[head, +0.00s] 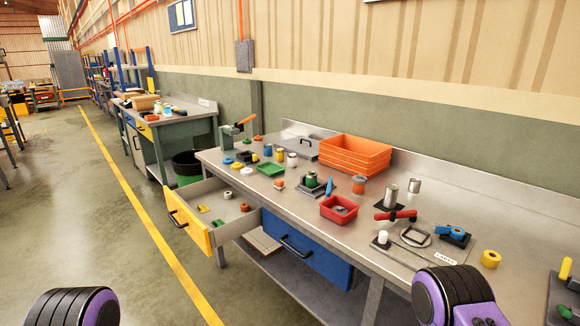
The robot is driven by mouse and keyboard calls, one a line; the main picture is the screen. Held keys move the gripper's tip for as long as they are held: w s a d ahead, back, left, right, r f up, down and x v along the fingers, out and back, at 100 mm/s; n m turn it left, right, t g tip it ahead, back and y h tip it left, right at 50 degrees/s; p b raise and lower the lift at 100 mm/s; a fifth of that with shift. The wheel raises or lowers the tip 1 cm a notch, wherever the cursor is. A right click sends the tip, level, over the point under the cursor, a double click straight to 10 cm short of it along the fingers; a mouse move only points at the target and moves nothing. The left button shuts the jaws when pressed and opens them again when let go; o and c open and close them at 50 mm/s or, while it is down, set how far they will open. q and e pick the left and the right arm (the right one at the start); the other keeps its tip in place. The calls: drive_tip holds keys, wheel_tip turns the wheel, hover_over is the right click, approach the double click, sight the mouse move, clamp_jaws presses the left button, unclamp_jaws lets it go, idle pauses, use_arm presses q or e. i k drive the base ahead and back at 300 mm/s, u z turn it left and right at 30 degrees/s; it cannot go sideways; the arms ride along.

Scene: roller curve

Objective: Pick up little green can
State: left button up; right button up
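Another green round piece (311,179) sits on a dark base in the middle of the bench. At this size I cannot tell for sure which is the little green can. Neither gripper shows. Only black and purple parts of my arms show, at the bottom left and bottom right edges, well apart from these things.
An open yellow-fronted drawer (188,229) juts out left. A blue drawer (305,256) is shut. The floor at left is clear.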

sight(311, 176)
drive_tip(key=u, duration=1.1)
drive_tip(key=i, duration=1.3)
drive_tip(key=z, duration=2.2)
